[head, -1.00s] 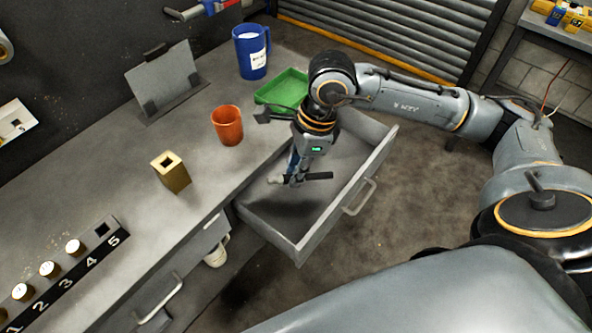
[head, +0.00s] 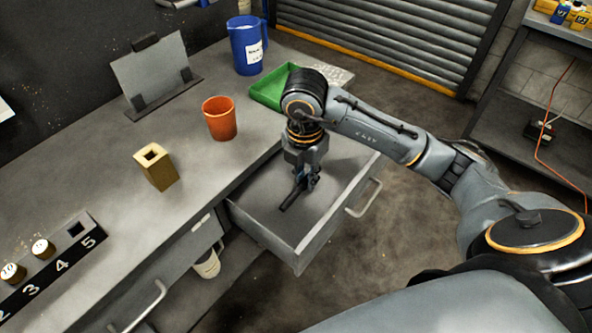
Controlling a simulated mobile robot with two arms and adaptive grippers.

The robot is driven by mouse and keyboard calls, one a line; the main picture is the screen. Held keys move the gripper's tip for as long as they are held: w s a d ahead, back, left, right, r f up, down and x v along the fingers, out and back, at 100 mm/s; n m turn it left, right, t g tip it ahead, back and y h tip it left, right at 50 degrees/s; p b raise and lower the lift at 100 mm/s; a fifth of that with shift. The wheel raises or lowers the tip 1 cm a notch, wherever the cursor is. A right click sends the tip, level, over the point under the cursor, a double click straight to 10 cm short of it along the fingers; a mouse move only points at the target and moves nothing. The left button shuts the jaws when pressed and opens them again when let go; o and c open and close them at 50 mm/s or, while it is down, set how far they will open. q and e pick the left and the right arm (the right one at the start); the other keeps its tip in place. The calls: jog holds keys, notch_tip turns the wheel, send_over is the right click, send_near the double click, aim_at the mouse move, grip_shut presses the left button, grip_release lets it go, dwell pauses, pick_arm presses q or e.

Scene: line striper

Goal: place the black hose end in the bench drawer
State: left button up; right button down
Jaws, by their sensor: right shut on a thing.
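The bench drawer (head: 317,243) is pulled open at the front of the bench. My right gripper (head: 301,190) points down inside the drawer's outline. It is shut on a black hose end (head: 291,197), a short dark stick-like piece that slants down to the left. The hose end is low over the drawer floor; I cannot tell whether it touches it. My gripper hides part of it. My left gripper is not in view.
On the bench stand an orange cup (head: 220,119), a brass square block (head: 156,167), a green tray (head: 270,88) and a blue jug (head: 247,46). A numbered rack (head: 50,268) lies at the left. A white mug (head: 207,265) is below the bench.

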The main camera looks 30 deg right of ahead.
jog(key=w+d+f, duration=0.4)
jog(key=w, duration=0.1)
jog(key=w+d+f, duration=0.4)
jog(key=f, duration=0.1)
jog(key=shift+w+d+p, duration=0.3)
jog(key=shift+w+d, duration=0.05)
jog(key=shift+w, duration=0.05)
jog(key=shift+w+d+f, duration=0.2)
jog(key=shift+d+f, duration=0.05)
jog(key=shift+f, duration=0.15)
notch_tip(320, 180, down, 3)
jog(key=shift+w+d+f, duration=0.1)
jog(key=c, duration=1.2)
grip_release()
notch_tip(320, 180, up, 12)
jog(key=shift+s+a, duration=0.2)
jog(key=shift+a, duration=0.2)
